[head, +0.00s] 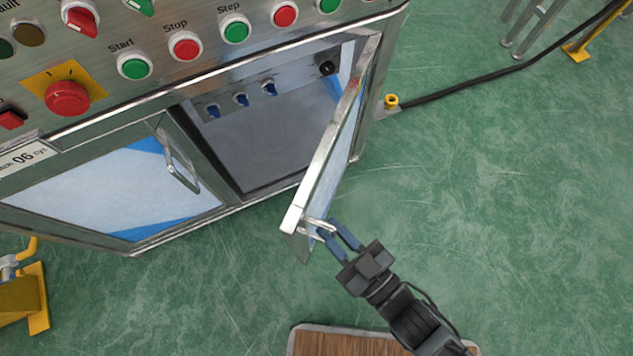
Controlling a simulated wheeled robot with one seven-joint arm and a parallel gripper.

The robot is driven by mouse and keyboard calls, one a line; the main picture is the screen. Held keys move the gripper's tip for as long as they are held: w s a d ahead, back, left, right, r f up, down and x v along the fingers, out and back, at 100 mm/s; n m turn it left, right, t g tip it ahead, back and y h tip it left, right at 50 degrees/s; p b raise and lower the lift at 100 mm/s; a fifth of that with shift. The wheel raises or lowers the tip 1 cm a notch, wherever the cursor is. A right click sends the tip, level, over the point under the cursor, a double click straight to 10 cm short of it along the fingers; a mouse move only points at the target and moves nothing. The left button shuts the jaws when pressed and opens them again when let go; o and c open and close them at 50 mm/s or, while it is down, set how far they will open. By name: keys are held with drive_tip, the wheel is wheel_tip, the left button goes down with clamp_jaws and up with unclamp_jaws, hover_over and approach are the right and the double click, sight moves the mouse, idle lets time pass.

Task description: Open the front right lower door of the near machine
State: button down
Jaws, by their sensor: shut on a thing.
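The front right lower door (328,165) of the near machine (190,75) stands swung well open, hinged at its right side. Its metal handle (313,229) is near the door's free edge. My gripper (334,230) is shut on this handle, with its blue fingers on either side of it. The handle is partly hidden by the fingers. Behind the door the dark cabinet interior (265,145) shows, with several small blue fittings on its upper back part. The left lower door (120,195) is closed, with its own handle (180,167).
The machine's control panel (225,40) with coloured buttons is above the doors. A wood-topped surface (340,342) lies at the bottom edge, near my arm. A black cable (470,80) runs across the green floor at right. Open floor lies right of the door.

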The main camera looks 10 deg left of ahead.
drive_tip(key=w+d+n+g+y+b, duration=0.2)
drive_tip(key=w+d+n+g+b, duration=0.1)
drive_tip(key=d, duration=0.9)
drive_tip(key=w+d+n+g+y+b, duration=0.2)
drive_tip(key=d+g, duration=0.4)
drive_tip(key=d, duration=0.6)
drive_tip(key=shift+w+d+n+b, duration=0.3)
drive_tip(key=shift+w+n+b, duration=0.4)
drive_tip(key=shift+b, duration=0.55)
drive_tip(key=shift+s, duration=0.15)
drive_tip(key=c, duration=1.2)
unclamp_jaws()
drive_tip(key=shift+a, duration=0.1)
drive_tip(key=shift+c, duration=0.2)
drive_tip(key=s+d, duration=0.1)
drive_tip(key=d, duration=0.7)
drive_tip(key=shift+s+a, duration=0.1)
